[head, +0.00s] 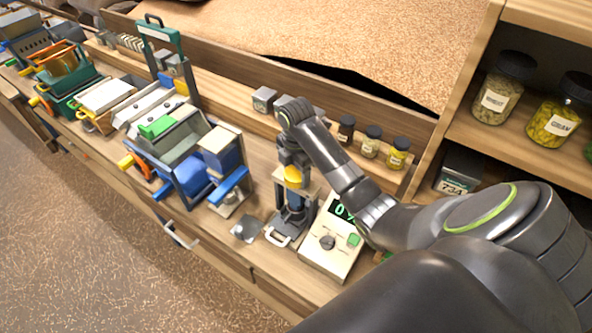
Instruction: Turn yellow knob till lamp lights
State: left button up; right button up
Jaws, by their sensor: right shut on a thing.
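The yellow knob (293,175) sits on top of a small dark and blue upright device on the bench, near the middle of the view. My right gripper (292,166) points down onto it from above and is shut on it; the fingers hide part of the knob. My right arm reaches in from the lower right. I cannot make out a lit lamp. My left gripper is not in view.
Right of the device stands a cream control box (330,242) with a green display, partly hidden by my arm. A grey-blue machine (187,160) stands to the left. Small jars (371,141) stand behind, and a shelf with larger jars (502,88) is at right.

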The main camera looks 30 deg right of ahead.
jog(key=shift+m, duration=0.3)
jog(key=m, duration=0.4)
jog(key=shift+w+r+m, duration=0.1)
jog(key=shift+m, duration=2.2)
jog(key=o, duration=1)
jog(key=shift+a, duration=0.1)
